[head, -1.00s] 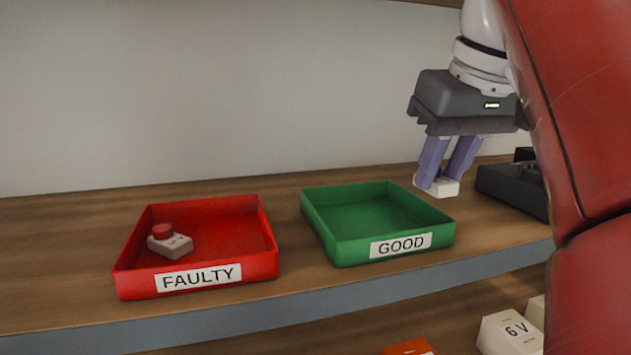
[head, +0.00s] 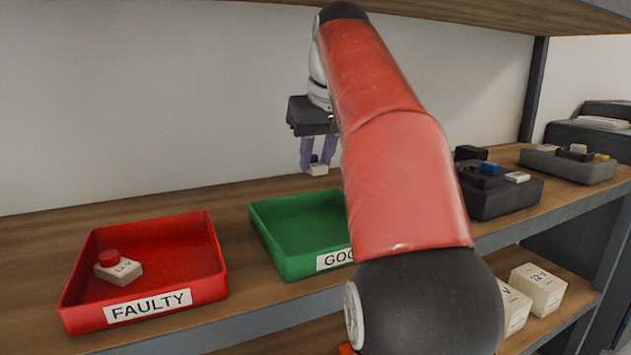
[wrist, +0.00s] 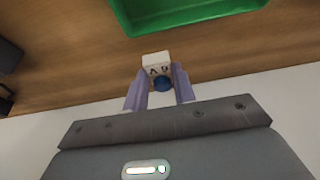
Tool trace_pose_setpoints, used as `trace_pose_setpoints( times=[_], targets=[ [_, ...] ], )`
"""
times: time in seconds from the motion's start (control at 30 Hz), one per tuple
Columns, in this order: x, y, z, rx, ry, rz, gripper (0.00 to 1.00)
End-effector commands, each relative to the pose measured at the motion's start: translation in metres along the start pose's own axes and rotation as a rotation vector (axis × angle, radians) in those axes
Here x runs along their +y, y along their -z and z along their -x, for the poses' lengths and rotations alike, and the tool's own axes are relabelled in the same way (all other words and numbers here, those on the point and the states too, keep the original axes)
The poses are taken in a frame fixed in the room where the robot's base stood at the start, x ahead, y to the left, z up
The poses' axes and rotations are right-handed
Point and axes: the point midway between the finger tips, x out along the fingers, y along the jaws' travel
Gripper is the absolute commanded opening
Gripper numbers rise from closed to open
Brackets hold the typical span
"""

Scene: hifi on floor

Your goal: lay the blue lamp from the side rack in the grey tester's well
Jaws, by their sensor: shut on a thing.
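My gripper (head: 318,163) is shut on the blue lamp, a white block with a blue dome. It holds the lamp (head: 317,170) above the shelf, behind the green tray. In the wrist view the lamp's white base (wrist: 157,62) reads "6 V", and the blue dome (wrist: 162,84) sits between the fingers. A dark grey unit (head: 510,203) at the right carries a blue piece and a white piece. A lighter grey unit (head: 570,172) farther right holds white, dark and yellow pieces. I cannot tell which is the tester, and no well is clearly visible.
The green GOOD tray (head: 275,235) is empty where visible; my arm covers its right side. The red FAULTY tray (head: 75,315) holds a white block with a red top (head: 118,267). White boxes (head: 538,288) stand on the lower shelf. An upper shelf (head: 520,15) hangs overhead.

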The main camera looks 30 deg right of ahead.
Motion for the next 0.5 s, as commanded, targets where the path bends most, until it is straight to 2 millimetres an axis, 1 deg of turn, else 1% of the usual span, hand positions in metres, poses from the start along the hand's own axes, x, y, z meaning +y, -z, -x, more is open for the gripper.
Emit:
trace_pose_setpoints(
  times=[0.1, 0.27, 0.4, 0.5],
  targets=[
    [0.0, -0.006, -0.013, -0.003, 0.001, 0.0, 0.05],
    [0.0, -0.011, -0.024, -0.002, 0.0, 0.0, 0.05],
    [0.0, -0.019, -0.044, -0.003, 0.0, 0.0, 0.05],
    [0.0, -0.019, -0.052, -0.003, 0.0, 0.001, 0.05]
  ],
)
